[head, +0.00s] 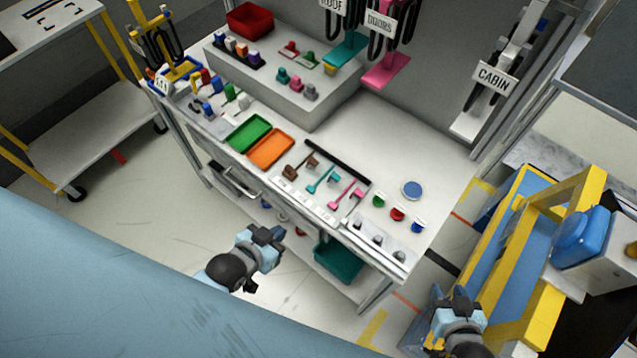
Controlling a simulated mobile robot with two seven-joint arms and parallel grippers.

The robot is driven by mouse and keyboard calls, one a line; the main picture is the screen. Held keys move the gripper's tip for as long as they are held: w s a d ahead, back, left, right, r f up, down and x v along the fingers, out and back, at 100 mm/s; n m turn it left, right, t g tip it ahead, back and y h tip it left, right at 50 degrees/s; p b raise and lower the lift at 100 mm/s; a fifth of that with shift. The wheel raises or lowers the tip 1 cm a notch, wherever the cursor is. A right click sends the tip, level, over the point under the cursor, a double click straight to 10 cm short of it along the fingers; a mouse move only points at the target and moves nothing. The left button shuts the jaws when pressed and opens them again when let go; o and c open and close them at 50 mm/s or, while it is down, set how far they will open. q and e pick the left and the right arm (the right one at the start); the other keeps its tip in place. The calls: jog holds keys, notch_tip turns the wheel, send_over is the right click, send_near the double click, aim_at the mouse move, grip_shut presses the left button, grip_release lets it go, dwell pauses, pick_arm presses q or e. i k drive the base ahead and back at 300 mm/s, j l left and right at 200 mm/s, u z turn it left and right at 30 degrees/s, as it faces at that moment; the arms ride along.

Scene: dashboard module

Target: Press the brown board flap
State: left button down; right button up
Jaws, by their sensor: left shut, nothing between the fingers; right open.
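The brown board flap (292,172) is a small brown piece on the white workbench top, in a row with a teal flap (319,184) and a pink flap (345,199). The row lies in front of a black bar (337,163). My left gripper (268,238) is shut and empty, off the bench's front edge, below the brown flap in the picture and apart from it. My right gripper (456,299) is open and empty, past the bench's front right corner, far from the flap.
A green tray (249,133) and an orange tray (270,149) lie left of the flaps. Green, red and blue buttons (398,214) and a blue disc (412,189) are to the right. A yellow-framed cart (541,298) stands at the right.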

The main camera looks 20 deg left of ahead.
aim_at(312, 161)
jog(key=k+j+z, duration=0.2)
jog(key=z, duration=0.15)
jog(key=k+j+z, duration=0.2)
jog(key=z, duration=0.2)
jog(key=k+j+z, duration=0.35)
jog(key=i+l, duration=0.1)
